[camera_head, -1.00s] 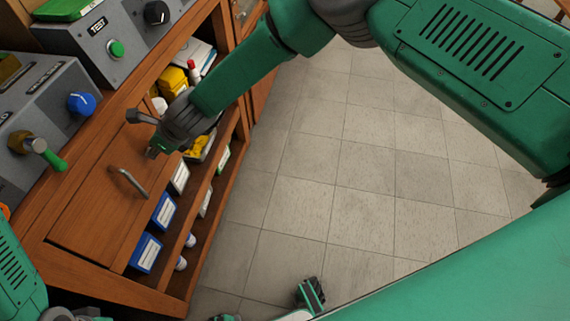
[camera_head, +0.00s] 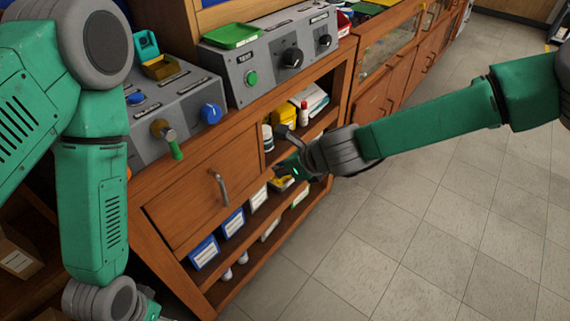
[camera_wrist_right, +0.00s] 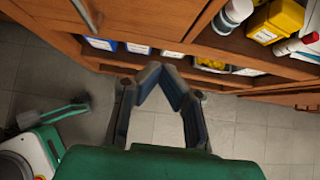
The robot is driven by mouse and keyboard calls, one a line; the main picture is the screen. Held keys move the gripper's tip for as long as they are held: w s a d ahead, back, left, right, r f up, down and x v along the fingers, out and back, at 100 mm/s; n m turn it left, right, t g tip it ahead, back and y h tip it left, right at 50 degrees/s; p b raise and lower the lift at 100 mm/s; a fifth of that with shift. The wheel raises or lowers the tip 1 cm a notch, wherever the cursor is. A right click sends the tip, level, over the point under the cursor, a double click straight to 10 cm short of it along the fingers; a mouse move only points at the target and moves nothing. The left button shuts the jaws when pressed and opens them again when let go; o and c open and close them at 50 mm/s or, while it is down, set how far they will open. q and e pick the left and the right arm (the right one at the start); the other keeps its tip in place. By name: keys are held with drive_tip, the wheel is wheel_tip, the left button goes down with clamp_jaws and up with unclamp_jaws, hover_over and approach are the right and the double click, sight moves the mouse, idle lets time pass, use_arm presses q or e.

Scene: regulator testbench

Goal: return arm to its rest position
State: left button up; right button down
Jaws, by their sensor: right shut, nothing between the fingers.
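My right arm (camera_head: 435,128) reaches in from the right of the head view, stretched toward the wooden cabinet. My right gripper (camera_head: 287,165) is in front of the cabinet's open shelves, right of the closed door's handle. In the right wrist view its two fingers (camera_wrist_right: 160,73) meet at the tips with nothing between them. My left arm (camera_head: 93,200) hangs down at the left of the head view. My left gripper (camera_head: 148,309) is mostly cut off by the lower edge, so its opening cannot be made out.
The cabinet door (camera_head: 200,190) with a metal handle is shut. Shelves hold blue bins (camera_head: 205,253) and a yellow container (camera_head: 284,115). Control boxes with a green button (camera_head: 251,78) and a blue knob (camera_head: 211,113) stand on top. The tiled floor (camera_head: 430,240) at right is clear.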

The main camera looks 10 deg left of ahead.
drive_tip(key=s+d+f+n+g+h, duration=0.1)
drive_tip(key=s+d+f+n+h, duration=0.1)
drive_tip(key=s+d+f+n, duration=0.6)
drive_tip(key=s+d+f+n+g+h, duration=0.2)
drive_tip(key=s+d+f+n, duration=0.3)
drive_tip(key=s, duration=0.4)
drive_tip(key=s+d+n+g+h, duration=0.1)
drive_tip(key=s+d+n+h, duration=0.2)
drive_tip(key=s+d+n, duration=0.9)
drive_tip(key=s+d, duration=0.4)
drive_tip(key=d, duration=0.4)
drive_tip(key=shift+s+d+f+g, duration=0.15)
drive_tip(key=shift+s+d+g, duration=0.05)
drive_tip(key=shift+g, duration=0.1)
drive_tip(key=shift+w+a, duration=0.1)
drive_tip(key=shift+a, duration=0.1)
